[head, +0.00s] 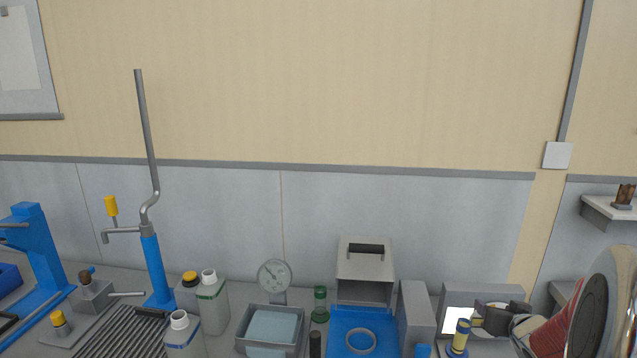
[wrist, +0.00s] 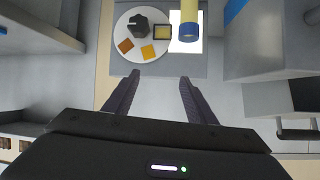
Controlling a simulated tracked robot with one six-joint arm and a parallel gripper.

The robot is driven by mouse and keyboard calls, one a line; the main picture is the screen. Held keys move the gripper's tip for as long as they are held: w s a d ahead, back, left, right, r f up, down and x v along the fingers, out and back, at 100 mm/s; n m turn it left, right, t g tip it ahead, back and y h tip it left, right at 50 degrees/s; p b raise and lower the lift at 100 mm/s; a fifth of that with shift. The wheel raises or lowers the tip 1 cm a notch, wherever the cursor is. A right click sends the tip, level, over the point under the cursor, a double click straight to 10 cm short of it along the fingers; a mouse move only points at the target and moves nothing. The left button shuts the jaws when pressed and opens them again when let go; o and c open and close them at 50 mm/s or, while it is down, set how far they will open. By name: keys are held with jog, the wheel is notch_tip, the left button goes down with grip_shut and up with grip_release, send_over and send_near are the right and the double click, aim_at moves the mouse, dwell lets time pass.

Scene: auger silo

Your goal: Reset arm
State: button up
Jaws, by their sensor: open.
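My gripper (head: 497,318) is at the lower right in the head view, in front of a grey box-like unit on the bench. In the wrist view my gripper (wrist: 159,78) shows two dark fingers spread apart with nothing between them. Beyond the fingertips is a pale round disc (wrist: 128,58) with a black knob and small orange and yellow squares. A yellow cylinder with a blue end (wrist: 189,28) stands near the disc, apart from the fingers. A yellow and blue piece (head: 459,337) also shows left of my gripper in the head view.
A wall shelf (head: 608,210) is at the right. Space above the bench is clear.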

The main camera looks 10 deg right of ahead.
jog(key=s+a+r+n+g, duration=0.15)
jog(key=a+r, duration=0.25)
jog(key=a, duration=0.4)
jog(key=s+a+r+g, duration=0.15)
jog(key=a+r, duration=0.25)
jog(key=a, duration=0.4)
jog(key=s+a+n+g+y, duration=0.1)
jog(key=s+a+n+y, duration=0.1)
jog(key=s+a, duration=0.6)
jog(key=s+a+f+n+g+y, duration=0.1)
jog(key=s+a+n+y, duration=0.1)
jog(key=s+a, duration=0.6)
jog(key=a, duration=0.5)
jog(key=shift+s+a+g+y, duration=0.3)
jog(key=shift+a+g+y, duration=0.1)
